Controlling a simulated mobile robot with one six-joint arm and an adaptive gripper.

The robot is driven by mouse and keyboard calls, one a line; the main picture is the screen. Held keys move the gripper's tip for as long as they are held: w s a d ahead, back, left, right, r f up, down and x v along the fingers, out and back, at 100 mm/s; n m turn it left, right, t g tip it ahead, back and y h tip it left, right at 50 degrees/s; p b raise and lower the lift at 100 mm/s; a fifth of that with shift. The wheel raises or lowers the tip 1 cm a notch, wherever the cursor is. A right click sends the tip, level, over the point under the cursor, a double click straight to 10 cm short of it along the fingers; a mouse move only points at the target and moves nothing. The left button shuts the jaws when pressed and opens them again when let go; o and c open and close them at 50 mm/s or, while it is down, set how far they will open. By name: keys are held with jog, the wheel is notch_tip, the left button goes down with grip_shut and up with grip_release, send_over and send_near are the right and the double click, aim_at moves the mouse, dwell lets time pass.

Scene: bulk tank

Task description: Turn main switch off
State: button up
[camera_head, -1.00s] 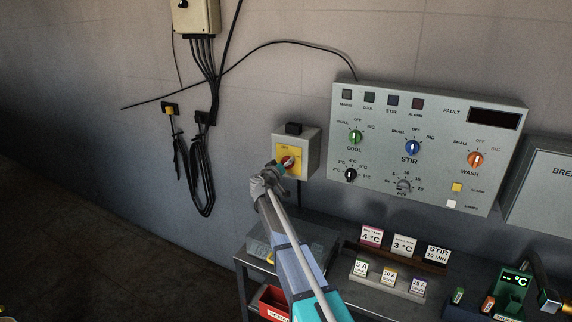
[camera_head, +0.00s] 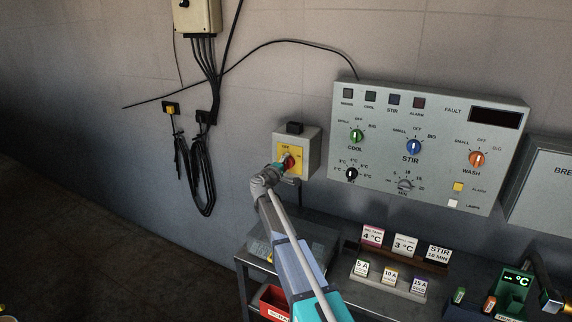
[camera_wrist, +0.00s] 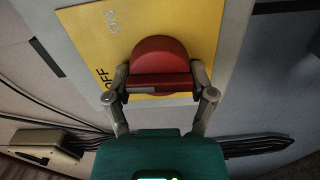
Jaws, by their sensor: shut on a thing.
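The main switch is a red rotary knob (camera_wrist: 160,66) on a yellow plate (camera_wrist: 88,35) marked ON and OFF, on a grey wall box (camera_head: 310,152). In the wrist view my gripper (camera_wrist: 160,85) has one finger on each side of the knob's handle bar and is shut on it. The bar lies across the picture, with its left end near the OFF lettering. In the head view my gripper (camera_head: 279,168) reaches the knob from below left and hides part of it.
A control panel (camera_head: 440,110) with several knobs is on the wall to the right. Black cables (camera_head: 200,165) hang at the left. A bench (camera_head: 385,298) with small cards and a red bin (camera_head: 270,302) stands below. The wall between cables and switch box is clear.

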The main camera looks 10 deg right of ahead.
jog(key=shift+n, duration=0.5)
jog(key=o, duration=1.1)
jog(key=shift+c, duration=0.2)
jog(key=v, duration=1.2)
